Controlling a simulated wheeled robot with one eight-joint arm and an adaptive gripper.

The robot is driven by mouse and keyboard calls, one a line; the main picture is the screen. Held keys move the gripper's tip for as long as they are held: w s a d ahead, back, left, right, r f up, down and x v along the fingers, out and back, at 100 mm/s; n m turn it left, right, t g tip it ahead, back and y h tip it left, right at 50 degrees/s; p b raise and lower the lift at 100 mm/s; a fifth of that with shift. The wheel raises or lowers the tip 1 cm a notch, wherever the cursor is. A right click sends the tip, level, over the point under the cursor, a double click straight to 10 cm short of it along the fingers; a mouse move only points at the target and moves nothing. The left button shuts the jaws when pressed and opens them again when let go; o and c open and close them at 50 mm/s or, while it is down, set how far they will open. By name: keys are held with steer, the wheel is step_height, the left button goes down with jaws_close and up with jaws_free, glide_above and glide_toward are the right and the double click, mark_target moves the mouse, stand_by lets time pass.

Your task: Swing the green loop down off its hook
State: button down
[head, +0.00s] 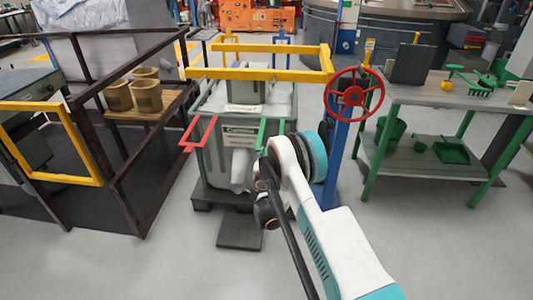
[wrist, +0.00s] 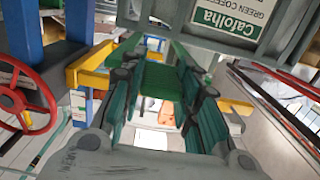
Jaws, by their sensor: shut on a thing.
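The green loop (head: 262,133) sticks out at the right front of a grey bin (head: 218,155) in the head view, partly behind my arm. In the wrist view, my gripper (wrist: 162,76) is shut on the green loop (wrist: 160,84), which crosses between the dark fingers. The bin's wall with its green-lettered label (wrist: 228,20) is close by at the top of the wrist view. The hook cannot be made out. My gripper's fingertips are hidden by my arm in the head view.
A red loop (head: 200,138) sticks out at the bin's left. A yellow frame (head: 260,75) spans above the bin. A red handwheel (head: 354,95) on a blue post stands to the right, before a green-legged bench (head: 430,95). A dark railing (head: 115,160) is at left.

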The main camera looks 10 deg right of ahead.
steer(key=c, duration=1.2)
jaws_free()
steer(key=shift+s, duration=0.1)
steer(key=v, duration=0.7)
steer(key=shift+s+r, duration=0.1)
steer(key=shift+s, duration=0.05)
